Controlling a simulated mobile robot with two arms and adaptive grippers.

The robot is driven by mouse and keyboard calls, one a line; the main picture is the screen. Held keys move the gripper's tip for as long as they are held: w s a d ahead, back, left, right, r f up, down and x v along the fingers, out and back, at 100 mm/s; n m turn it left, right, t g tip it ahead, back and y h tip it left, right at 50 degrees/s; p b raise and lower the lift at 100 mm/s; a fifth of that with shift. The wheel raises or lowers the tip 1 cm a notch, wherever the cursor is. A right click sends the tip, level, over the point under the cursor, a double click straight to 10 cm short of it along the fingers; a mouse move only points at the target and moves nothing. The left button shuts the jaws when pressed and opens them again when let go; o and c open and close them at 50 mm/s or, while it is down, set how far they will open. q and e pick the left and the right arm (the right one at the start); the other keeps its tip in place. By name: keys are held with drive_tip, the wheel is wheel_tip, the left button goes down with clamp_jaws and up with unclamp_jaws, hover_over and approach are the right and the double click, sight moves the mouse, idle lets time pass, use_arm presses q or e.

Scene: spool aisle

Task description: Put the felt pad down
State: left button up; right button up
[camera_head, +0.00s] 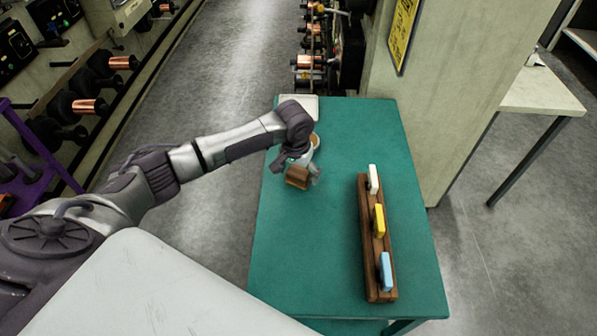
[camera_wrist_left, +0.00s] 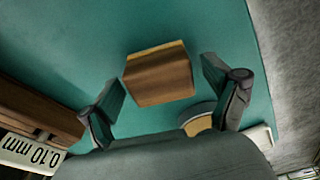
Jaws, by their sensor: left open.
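The felt pad, a brown wood-like block with a thin yellowish layer along one edge (camera_head: 297,178), is at the left side of the green table (camera_head: 335,230). It also shows in the left wrist view (camera_wrist_left: 160,78). My left gripper (camera_head: 299,171) is just over it. In the left wrist view my left gripper's fingers (camera_wrist_left: 158,82) are spread on either side of the block, with a gap showing at each side. The block seems to lie on the green top, though its underside is hidden. My right gripper is not in view.
A wooden rack (camera_head: 378,270) with white, yellow and blue tags stands on the table's right side. A round tan-topped item (camera_wrist_left: 198,122) and a pale flat box (camera_head: 306,101) are close beyond my gripper. A pale panel (camera_head: 440,110) borders the table. The table's near left is clear.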

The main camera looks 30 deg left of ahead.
sight(296, 175)
use_arm(q)
wheel_tip(296, 175, up, 12)
drive_tip(key=s+b, duration=0.1)
drive_tip(key=shift+s+r, duration=0.15)
drive_tip(key=shift+s, duration=0.05)
idle(0.7)
